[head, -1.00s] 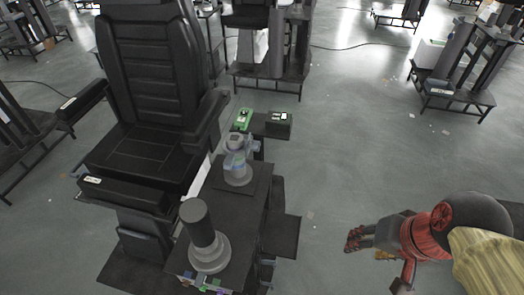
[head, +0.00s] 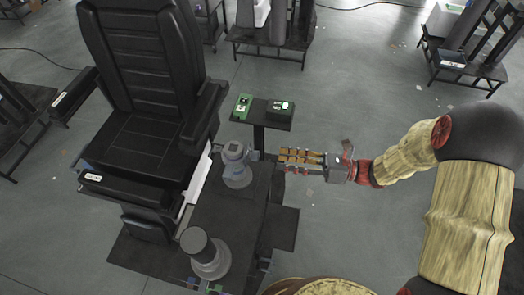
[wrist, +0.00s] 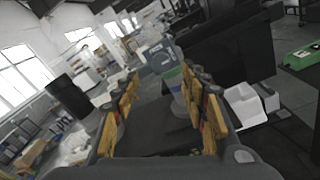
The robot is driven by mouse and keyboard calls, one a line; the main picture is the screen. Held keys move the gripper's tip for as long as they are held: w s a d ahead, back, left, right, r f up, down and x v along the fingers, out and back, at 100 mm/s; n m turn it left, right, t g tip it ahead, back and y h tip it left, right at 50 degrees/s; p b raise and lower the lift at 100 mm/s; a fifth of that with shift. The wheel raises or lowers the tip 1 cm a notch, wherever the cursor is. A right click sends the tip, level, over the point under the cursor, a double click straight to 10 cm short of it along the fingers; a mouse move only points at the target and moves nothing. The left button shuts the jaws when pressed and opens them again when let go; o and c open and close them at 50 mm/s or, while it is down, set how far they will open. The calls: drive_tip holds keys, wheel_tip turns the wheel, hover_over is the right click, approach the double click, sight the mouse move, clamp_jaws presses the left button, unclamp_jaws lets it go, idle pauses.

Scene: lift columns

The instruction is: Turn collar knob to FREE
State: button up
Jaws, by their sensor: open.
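A short grey lift column (head: 237,172) with a collar stands on the dark platform. A small blue-grey knob (head: 254,156) sticks out from the right of its collar; its marking is too small to read. My gripper (head: 284,160) is open and empty, to the right of the knob, pointing left at it with a small gap. In the wrist view the column (wrist: 163,58) rises ahead between my open fingers (wrist: 170,100), with a blue-grey top and a green band. I cannot make out the knob or its setting clearly there.
A second dark-topped column (head: 195,243) stands nearer on the platform. A black chair (head: 145,90) is to the left.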

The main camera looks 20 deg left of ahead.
sight(254, 155)
drive_tip(key=a+b, duration=0.1)
drive_tip(key=a, duration=0.6)
drive_tip(key=shift+s+a, duration=0.4)
drive_tip(key=shift+s, duration=0.05)
drive_tip(key=shift+c, duration=1.4)
drive_tip(key=c, duration=0.7)
clamp_jaws()
